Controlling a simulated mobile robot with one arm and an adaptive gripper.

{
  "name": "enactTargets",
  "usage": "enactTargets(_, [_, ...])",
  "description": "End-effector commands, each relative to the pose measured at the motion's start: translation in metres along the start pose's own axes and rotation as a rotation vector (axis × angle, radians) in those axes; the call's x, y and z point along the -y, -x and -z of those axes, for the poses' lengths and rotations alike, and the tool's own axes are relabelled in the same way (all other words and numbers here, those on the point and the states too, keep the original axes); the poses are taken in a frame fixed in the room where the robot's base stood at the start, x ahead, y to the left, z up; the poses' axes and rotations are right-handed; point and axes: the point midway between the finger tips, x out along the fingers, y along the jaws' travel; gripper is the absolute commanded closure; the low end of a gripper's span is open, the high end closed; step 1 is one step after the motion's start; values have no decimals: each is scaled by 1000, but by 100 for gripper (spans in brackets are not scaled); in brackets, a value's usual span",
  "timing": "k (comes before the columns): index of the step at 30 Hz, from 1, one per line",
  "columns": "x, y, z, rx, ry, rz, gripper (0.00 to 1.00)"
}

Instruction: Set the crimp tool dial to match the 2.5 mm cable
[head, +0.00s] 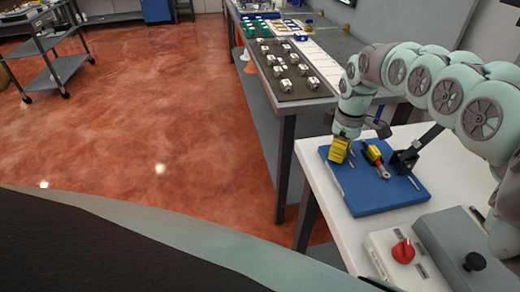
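My gripper (340,149) is at the end of my pale green arm, low over the left part of a blue mat (375,200). A yellow blocky part shows at its end; I cannot tell whether this is the gripper itself or something in it. The fingertips are not clear. A small tool in yellow, red and black (375,158), apparently the crimp tool, is on the mat just right of my gripper. Its dial marks are too small to read. A red knob (403,251) is on a white box at the front. I cannot pick out the 2.5 mm cable.
A black bracket (405,158) stands at the mat's right side. A grey box with a black knob (474,261) is at the front right. The white table (448,180) has bare room right of the mat. A dark bench mat (277,88) with several metal parts lies behind.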

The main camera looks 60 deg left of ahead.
Motion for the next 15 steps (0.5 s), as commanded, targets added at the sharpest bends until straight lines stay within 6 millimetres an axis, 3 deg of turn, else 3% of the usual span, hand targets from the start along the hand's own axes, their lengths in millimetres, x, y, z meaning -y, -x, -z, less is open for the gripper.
enactTargets(9, [0, 0, 0, 1, -1, 0, 33])
enactTargets(15, [0, 0, 0, 1, -1, 0, 33])
